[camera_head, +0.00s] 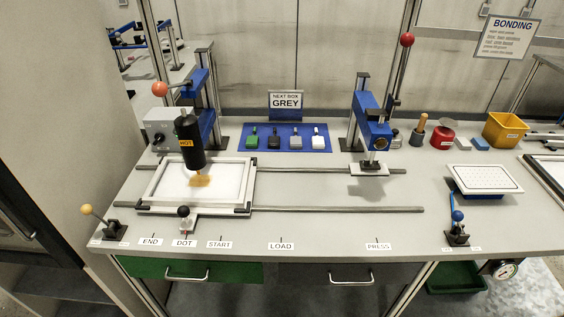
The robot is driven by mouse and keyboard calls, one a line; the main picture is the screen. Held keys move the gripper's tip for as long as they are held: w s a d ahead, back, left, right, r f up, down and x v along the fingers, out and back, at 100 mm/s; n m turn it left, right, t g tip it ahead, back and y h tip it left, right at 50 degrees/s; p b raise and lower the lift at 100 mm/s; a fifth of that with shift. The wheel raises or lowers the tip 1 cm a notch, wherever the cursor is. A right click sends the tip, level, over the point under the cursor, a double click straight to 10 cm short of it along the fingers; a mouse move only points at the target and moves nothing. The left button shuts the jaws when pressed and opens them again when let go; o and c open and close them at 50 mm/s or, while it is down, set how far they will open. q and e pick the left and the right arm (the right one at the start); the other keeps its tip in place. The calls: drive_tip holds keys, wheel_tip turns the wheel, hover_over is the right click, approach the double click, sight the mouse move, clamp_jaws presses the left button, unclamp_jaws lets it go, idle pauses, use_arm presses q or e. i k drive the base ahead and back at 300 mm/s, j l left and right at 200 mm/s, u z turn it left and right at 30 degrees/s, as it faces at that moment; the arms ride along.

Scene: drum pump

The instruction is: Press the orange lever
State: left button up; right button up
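The orange lever (160,89) has an orange ball knob on a thin arm. It is attached to the blue dispensing head at the left of the bench, and its knob stands up to the left of the head. Below the head hangs a black cylinder (190,140) marked HOT, its tip over a tan patch (200,180) on a white framed plate (232,185). Neither of my grippers is in the head view.
A press with a red-knobbed lever (407,40) stands right of centre. Yellow (86,210), black (184,212) and blue (457,216) knobbed levers line the front. Two rails (340,210) cross the bench.

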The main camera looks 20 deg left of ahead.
sight(160, 89)
drive_tip(key=u, duration=1.25)
